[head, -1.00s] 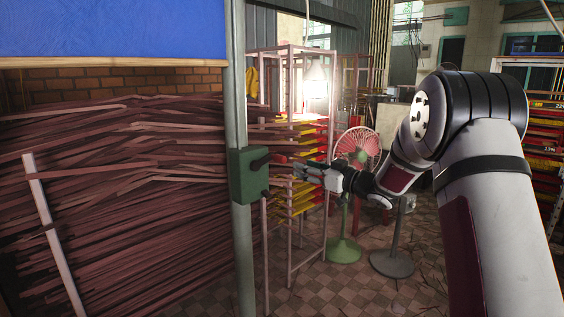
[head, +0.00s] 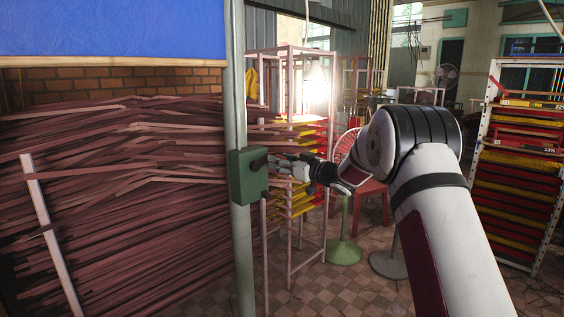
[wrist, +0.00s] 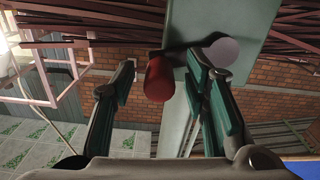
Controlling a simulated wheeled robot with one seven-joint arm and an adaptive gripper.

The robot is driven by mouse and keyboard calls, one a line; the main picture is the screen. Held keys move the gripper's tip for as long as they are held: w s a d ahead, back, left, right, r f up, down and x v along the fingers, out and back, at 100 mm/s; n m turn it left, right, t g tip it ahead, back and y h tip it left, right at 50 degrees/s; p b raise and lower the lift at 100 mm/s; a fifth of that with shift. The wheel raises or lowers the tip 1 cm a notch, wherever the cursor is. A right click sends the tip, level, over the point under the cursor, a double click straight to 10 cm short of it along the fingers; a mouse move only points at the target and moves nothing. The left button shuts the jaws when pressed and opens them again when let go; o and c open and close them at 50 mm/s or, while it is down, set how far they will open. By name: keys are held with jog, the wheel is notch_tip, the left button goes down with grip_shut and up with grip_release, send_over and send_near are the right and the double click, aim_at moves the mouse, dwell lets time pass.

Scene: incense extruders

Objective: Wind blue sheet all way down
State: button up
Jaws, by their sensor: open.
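The blue sheet (head: 110,28) hangs at the upper left in the head view, with a pale wooden bar (head: 110,62) along its lower edge, above the stacked sticks. A green crank box (head: 247,176) is fixed on a grey-green pole. In the wrist view, the box (wrist: 218,25) carries a dark crank arm and a red handle (wrist: 159,80). My gripper (head: 277,163) is open, close to the right of the box. In the wrist view, the handle appears between its fingers, nearer the right one; I cannot tell whether they touch.
The pole (head: 240,100) stands beside a large pile of reddish sticks (head: 120,200). A pink metal rack (head: 290,60) with yellow and red trays is behind my gripper. A green-based fan (head: 344,250) and a tray shelf (head: 515,170) stand right. Tiled floor is free below.

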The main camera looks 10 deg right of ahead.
grip_shut()
jog(key=shift+f, duration=0.1)
notch_tip(320, 180, down, 7)
jog(key=s+a+m+p, duration=0.1)
jog(key=a+m+p, duration=0.15)
jog(key=m, duration=1.05)
jog(key=s+a+m+p, duration=0.1)
jog(key=s+a+m, duration=0.3)
jog(key=m, duration=1)
jog(key=shift+s+a+f+m, duration=0.15)
jog(key=shift+s+a+m, duration=0.2)
jog(key=shift+a, duration=1)
jog(key=shift+w, duration=0.1)
